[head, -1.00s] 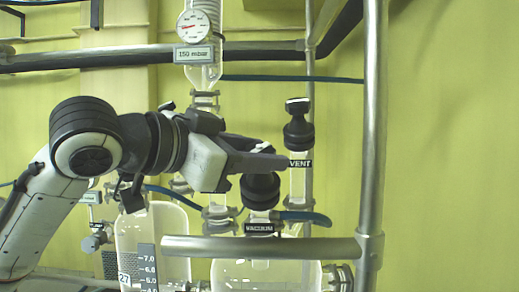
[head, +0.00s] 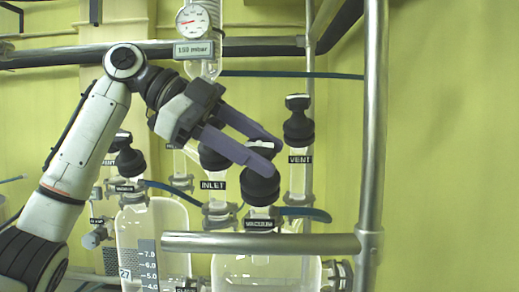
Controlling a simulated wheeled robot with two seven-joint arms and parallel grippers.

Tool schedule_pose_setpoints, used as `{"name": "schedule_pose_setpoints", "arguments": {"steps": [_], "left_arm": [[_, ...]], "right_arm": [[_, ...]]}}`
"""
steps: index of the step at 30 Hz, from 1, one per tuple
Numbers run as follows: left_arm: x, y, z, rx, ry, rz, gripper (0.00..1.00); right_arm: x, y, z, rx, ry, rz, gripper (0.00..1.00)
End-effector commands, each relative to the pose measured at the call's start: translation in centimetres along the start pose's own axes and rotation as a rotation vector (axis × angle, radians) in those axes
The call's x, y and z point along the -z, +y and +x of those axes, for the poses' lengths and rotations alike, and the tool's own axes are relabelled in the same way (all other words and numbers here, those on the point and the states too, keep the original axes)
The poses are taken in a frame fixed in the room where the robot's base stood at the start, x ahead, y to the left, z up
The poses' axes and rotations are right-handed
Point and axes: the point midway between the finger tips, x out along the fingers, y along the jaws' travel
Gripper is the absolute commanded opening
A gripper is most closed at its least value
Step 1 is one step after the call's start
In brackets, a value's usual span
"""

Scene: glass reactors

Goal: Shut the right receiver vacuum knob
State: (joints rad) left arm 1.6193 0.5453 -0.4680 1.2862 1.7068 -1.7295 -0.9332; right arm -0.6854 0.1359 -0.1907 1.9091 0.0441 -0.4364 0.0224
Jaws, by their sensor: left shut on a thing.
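The black vacuum knob (head: 262,187) of the right receiver stands above its VACUUM label (head: 259,224), on top of the clear glass receiver (head: 265,272). My left gripper (head: 266,155) comes in from the upper left, with its two purple-grey fingers pointing down to the right. The fingers are closed on the top of the vacuum knob and hide part of its grip. My right gripper is not in view.
The black VENT knob (head: 298,122) stands just right, and the INLET knob (head: 212,157) just left. A horizontal metal rail (head: 262,243) crosses in front of the receiver and meets an upright post (head: 373,150). A gauge (head: 194,22) hangs above.

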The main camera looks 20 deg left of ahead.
Motion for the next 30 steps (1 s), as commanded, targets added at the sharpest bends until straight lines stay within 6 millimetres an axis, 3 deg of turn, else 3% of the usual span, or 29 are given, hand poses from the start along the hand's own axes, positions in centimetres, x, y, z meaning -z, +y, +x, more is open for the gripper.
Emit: {"name": "schedule_pose_setpoints", "arguments": {"steps": [13,30], "left_arm": [[0.03,-0.03,0.00,-0.256,-0.004,0.146,0.16],[-0.15,0.01,0.00,-0.331,-0.006,0.191,0.16]], "right_arm": [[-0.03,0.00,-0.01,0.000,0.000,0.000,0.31],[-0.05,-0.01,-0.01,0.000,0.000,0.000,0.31]]}}
